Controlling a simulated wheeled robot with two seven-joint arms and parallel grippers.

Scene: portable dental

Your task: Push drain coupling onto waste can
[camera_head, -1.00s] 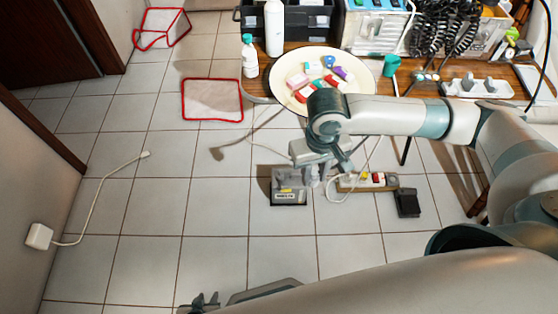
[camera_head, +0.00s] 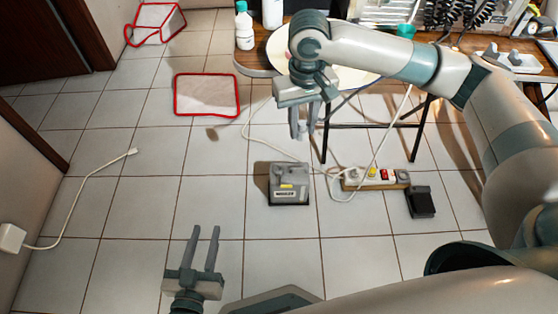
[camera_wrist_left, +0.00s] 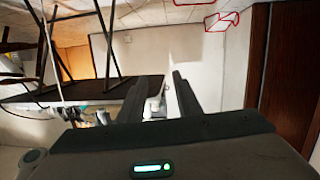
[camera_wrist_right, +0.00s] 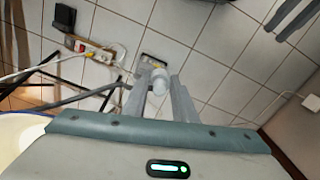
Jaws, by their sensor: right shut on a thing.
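The waste can (camera_head: 290,187) is a grey box with a label on its front, standing on the tiled floor; it also shows in the right wrist view (camera_wrist_right: 154,45). My right gripper (camera_head: 303,132) is above and beyond the can, pointing down. It is shut on the drain coupling, a pale rounded piece (camera_wrist_right: 160,81) between the fingertips in the right wrist view. A grey hose (camera_wrist_right: 85,97) runs off to the left. The coupling is apart from the can. My left gripper (camera_head: 205,232) is open and empty, low at the front left.
A power strip (camera_head: 376,179) and black foot pedal (camera_head: 421,202) lie right of the can. A white cable (camera_head: 268,145) runs behind it. The table's round plate (camera_head: 360,75) is close behind my right wrist.

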